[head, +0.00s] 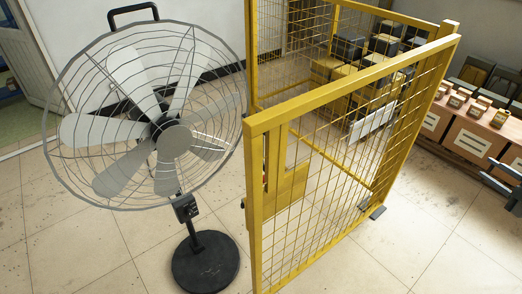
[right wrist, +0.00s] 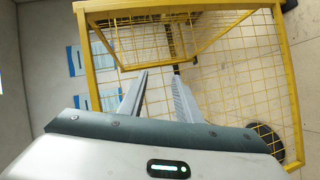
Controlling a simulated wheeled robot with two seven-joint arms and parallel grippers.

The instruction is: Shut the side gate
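The yellow mesh side gate (head: 350,90) stands open, angled out from the yellow cage (head: 252,50) in the head view. A solid yellow plate (head: 287,190) shows low behind its mesh near the left end. Yellow mesh and frame also fill much of the right wrist view (right wrist: 292,90). My right gripper (head: 508,178) shows in part at the right edge of the head view, apart from the gate. In the right wrist view its two fingers (right wrist: 159,76) are spread with nothing between them. My left gripper is not in view.
A large pedestal fan (head: 174,138) stands left of the gate, its round black base (head: 205,263) on the floor. Boxes (head: 345,70) sit inside the cage. The tiled floor between gate and bench is clear.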

